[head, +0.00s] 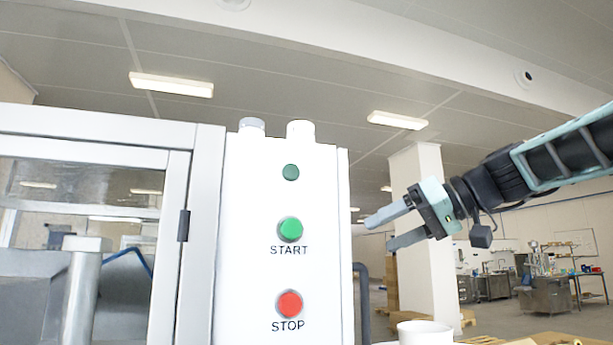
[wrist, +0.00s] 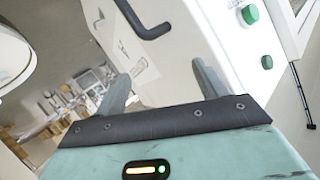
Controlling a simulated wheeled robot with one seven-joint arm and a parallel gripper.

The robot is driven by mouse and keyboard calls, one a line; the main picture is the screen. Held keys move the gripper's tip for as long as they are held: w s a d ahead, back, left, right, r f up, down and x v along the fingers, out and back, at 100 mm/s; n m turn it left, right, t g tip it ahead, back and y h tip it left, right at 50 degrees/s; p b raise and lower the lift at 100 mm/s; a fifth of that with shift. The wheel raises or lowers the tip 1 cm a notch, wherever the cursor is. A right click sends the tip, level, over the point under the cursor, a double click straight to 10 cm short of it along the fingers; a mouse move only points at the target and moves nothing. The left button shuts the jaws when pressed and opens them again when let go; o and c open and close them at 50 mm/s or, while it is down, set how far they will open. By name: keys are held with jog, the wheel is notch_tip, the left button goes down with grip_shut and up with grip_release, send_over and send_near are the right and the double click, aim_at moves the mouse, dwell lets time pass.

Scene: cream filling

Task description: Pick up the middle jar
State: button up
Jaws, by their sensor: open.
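My gripper (head: 379,233) is raised at the right of the machine panel in the head view, pointing left, open and with nothing between its fingers. In the wrist view my gripper (wrist: 160,72) is also open and empty. A white round container (head: 425,332), perhaps a jar, shows at the bottom edge of the head view, below my gripper and well apart from it. Its lower part is cut off. A pale round-rimmed thing (wrist: 12,60) is partly in the wrist view at upper left. I cannot tell which jar is the middle one.
The white machine panel (head: 256,260) carries a green START button (head: 290,229) and a red STOP button (head: 290,303). A glazed frame (head: 178,240) adjoins it at left. A dark bent handle (wrist: 145,25) is on the machine's side. A white pillar (head: 420,220) stands behind my gripper.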

jog(key=s+r+n+y, duration=0.2)
jog(key=s+r+n, duration=0.1)
jog(key=r, duration=0.6)
jog(key=s+r+n+y, duration=0.3)
jog(key=r, duration=0.5)
jog(key=p, duration=0.6)
send_near(302, 132)
jog(key=w+a, duration=0.1)
jog(key=w, duration=0.1)
jog(key=w+a+r, duration=0.1)
jog(key=w+a, duration=0.1)
jog(key=shift+w+a+r, duration=0.15)
jog(key=shift+a+r, duration=0.05)
jog(key=shift+a, duration=0.1)
jog(key=shift+w+a+f, duration=0.15)
jog(key=shift+w+a, duration=0.05)
jog(key=shift+a, duration=0.15)
jog(key=p+x, duration=0.4)
jog(key=shift+a+r+p, duration=0.2)
jog(key=shift+p, duration=0.15)
jog(key=shift+w+a+f, duration=0.1)
jog(key=shift+a+f, duration=0.05)
jog(key=shift+a, duration=0.25)
jog(key=c, duration=1.1)
